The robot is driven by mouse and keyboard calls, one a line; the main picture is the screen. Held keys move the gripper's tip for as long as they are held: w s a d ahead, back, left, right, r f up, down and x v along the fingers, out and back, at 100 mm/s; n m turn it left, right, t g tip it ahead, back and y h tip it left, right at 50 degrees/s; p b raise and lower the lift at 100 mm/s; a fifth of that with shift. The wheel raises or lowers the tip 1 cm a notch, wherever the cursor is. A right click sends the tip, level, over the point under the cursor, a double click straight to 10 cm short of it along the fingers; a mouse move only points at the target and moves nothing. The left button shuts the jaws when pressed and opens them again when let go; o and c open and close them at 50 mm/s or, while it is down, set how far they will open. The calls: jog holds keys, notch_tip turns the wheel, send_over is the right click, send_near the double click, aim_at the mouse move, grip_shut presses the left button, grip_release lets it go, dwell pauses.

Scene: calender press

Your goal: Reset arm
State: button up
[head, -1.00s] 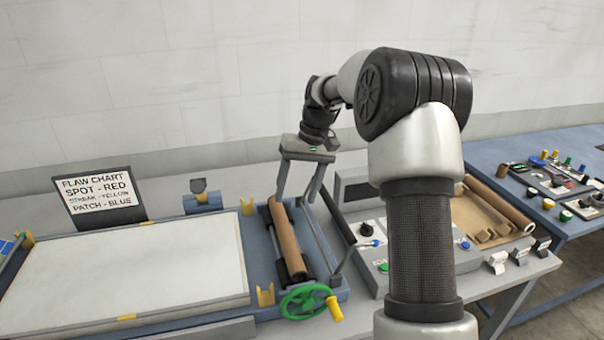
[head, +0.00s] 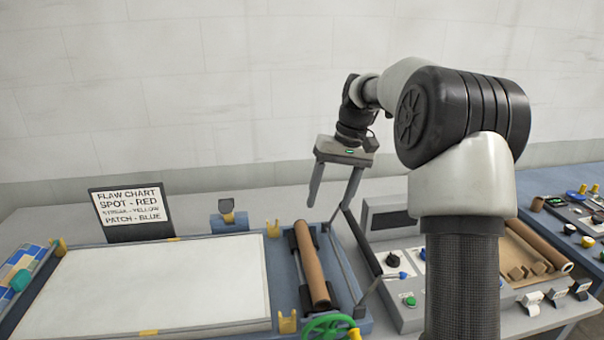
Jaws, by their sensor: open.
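My gripper (head: 332,205) hangs with its fingers pointing down, above the far end of the press and in front of the wall. Its two grey fingers are apart with nothing between them. Below it lies a brown roll (head: 311,265) in the blue frame of the press (head: 283,285), to the right of the white bed (head: 150,285). The fingers look clear of the roll. My arm bends over from the right and hides part of the control box.
A green wheel (head: 326,325) with a yellow handle is at the press's front. A flaw chart sign (head: 130,208) stands behind the bed. A control box (head: 408,298) with knobs and a tray (head: 528,262) with a brown roll and pieces are at right.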

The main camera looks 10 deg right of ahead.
jog(key=s+a+r+t+h, duration=0.1)
jog(key=s+a+r+h, duration=0.15)
jog(key=s+r, duration=0.55)
jog(key=s+a+f+t, duration=0.1)
jog(key=s+t, duration=0.1)
jog(key=s, duration=0.9)
jog(key=s+a+f+t, duration=0.1)
jog(key=s+t, duration=0.1)
jog(key=s, duration=1)
jog(key=shift+s+f, duration=0.15)
jog(key=shift+f, duration=0.15)
jog(key=shift+a, duration=0.1)
